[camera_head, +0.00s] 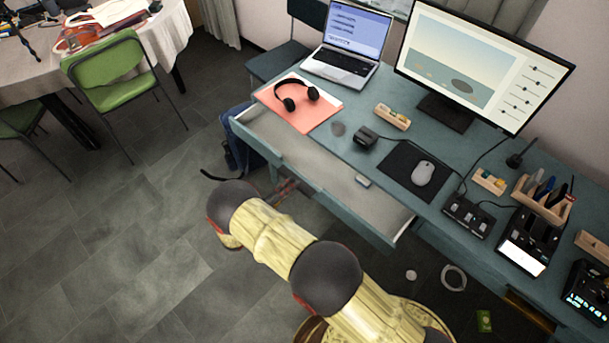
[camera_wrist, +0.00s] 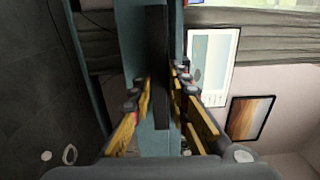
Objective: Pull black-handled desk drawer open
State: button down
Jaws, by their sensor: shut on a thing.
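The teal desk drawer (camera_head: 338,208) stands pulled out from under the desktop, and its pale inside shows in the head view. Its black handle (camera_wrist: 157,45) is a long dark bar in the wrist view. My gripper (camera_wrist: 162,88) has its yellow fingers on both sides of the handle and is shut on it. In the head view my gripper (camera_head: 286,188) is at the drawer's front, partly hidden by my arm. The handle is hard to make out there.
The teal desk (camera_head: 340,140) carries a laptop (camera_head: 346,45), headphones (camera_head: 297,95), a monitor (camera_head: 480,62) and a mouse (camera_head: 423,173). A small item (camera_head: 363,181) lies in the drawer. A green chair (camera_head: 115,75) stands far left. The tiled floor at left is clear.

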jog(key=b+v, duration=0.1)
jog(key=v, duration=1.2)
jog(key=shift+s+f+b, duration=0.4)
jog(key=shift+s, duration=0.05)
jog(key=c, duration=2)
grip_release()
jog(key=shift+a, duration=0.1)
jog(key=shift+o, duration=1.2)
jog(key=shift+w+a+r, duration=0.1)
jog(key=shift+w+r, duration=0.05)
jog(key=v, duration=1.2)
